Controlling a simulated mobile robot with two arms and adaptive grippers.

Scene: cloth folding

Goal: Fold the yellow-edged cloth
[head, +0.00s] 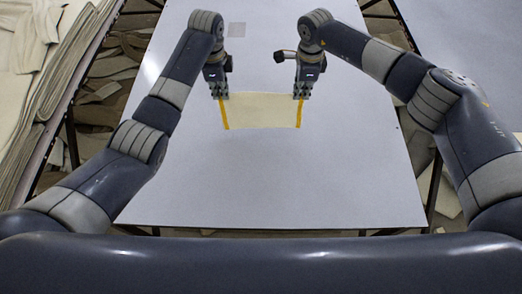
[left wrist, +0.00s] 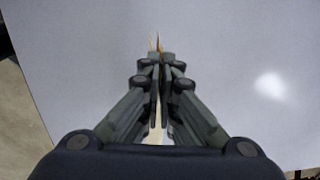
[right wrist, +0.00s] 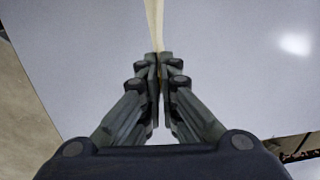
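The cream cloth (head: 262,111) with yellow edges at its left and right sides is stretched between my two grippers in the head view. My left gripper (head: 220,97) is shut on its far left corner, by the yellow edge. My right gripper (head: 301,97) is shut on its far right corner. The far edge sags slightly between them. In the left wrist view, a thin yellow sliver of cloth (left wrist: 158,42) shows at the closed fingertips. In the right wrist view, the cloth (right wrist: 154,22) is a narrow strip, nearly edge-on. I cannot tell whether its lower edge touches the table.
The pale grey table (head: 270,190) is clear around and in front of the cloth. Stacked cloth sheets (head: 35,70) stand at the left, and another table (head: 470,50) is at the right.

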